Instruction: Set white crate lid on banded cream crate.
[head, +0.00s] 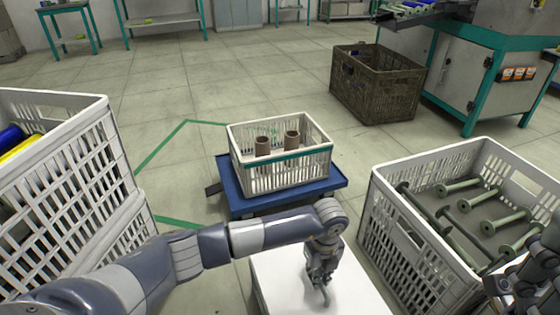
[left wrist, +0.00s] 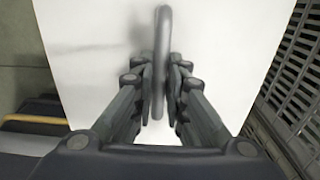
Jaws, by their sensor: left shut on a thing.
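The white crate lid (head: 356,282) lies flat below my left gripper (head: 320,278), in front of the blue cart. My left gripper is shut on the lid's grey handle; in the left wrist view the fingers (left wrist: 160,90) close on both sides of the handle (left wrist: 161,50), over the white lid surface (left wrist: 220,45). What the lid rests on is hidden. The banded cream crate (head: 250,176), with a green band, stands open on the blue cart and holds two brown tubes (head: 291,139). My right gripper (head: 520,288) is partly in view at the lower right; its fingers are unclear.
The blue cart (head: 338,181) stands mid-floor. A white crate (head: 415,235) with green bobbins is at right; stacked white crates (head: 95,165) are at left. A brown crate (head: 400,95) stands behind, beside a grey-green machine (head: 455,80).

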